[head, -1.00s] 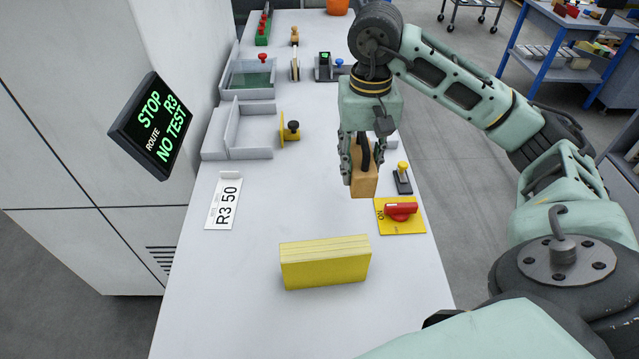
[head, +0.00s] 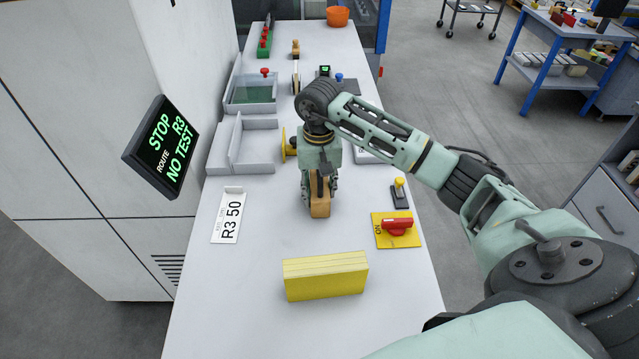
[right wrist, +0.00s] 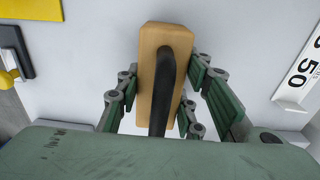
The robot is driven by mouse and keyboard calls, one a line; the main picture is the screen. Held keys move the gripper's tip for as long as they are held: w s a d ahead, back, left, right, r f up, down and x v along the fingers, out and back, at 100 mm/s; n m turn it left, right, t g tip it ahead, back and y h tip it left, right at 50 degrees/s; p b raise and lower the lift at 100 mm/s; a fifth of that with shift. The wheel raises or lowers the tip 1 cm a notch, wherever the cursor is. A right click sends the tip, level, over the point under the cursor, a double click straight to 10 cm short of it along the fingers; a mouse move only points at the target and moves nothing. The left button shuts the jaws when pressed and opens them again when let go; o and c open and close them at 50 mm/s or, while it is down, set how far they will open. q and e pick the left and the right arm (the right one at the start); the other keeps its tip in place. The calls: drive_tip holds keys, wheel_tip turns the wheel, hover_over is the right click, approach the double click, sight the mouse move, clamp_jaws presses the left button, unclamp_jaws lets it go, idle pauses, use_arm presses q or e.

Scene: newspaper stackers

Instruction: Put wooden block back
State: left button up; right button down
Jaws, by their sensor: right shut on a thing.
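The wooden block (head: 320,207) is light brown with a black handle on top. My right gripper (head: 319,186) is shut on it over the middle of the white table, between the R3 50 card and the red switch. In the right wrist view the block (right wrist: 152,95) sits between the green-padded fingers (right wrist: 160,98), with its black handle (right wrist: 170,80) running along it. I cannot tell whether the block touches the table. My left gripper is not in view.
A yellow stack (head: 326,277) lies in front. The R3 50 card (head: 229,216) is at left, a red switch on a yellow plate (head: 396,230) at right. Grey trays (head: 243,145) and a yellow-plated black knob (head: 289,143) stand behind. The white table (head: 270,220) is clear around the block.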

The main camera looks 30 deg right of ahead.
drive_tip(key=shift+f+b, duration=0.2)
drive_tip(key=shift+b, duration=0.1)
drive_tip(key=c, duration=1.2)
unclamp_jaws()
drive_tip(key=shift+r, duration=0.1)
drive_tip(key=shift+r+p, duration=0.2)
drive_tip(key=shift+p, duration=0.1)
drive_tip(key=shift+r, duration=0.3)
wheel_tip(320, 180, up, 10)
drive_tip(key=b, duration=0.2)
drive_tip(key=shift+b, duration=0.3)
drive_tip(key=shift+r, duration=0.65)
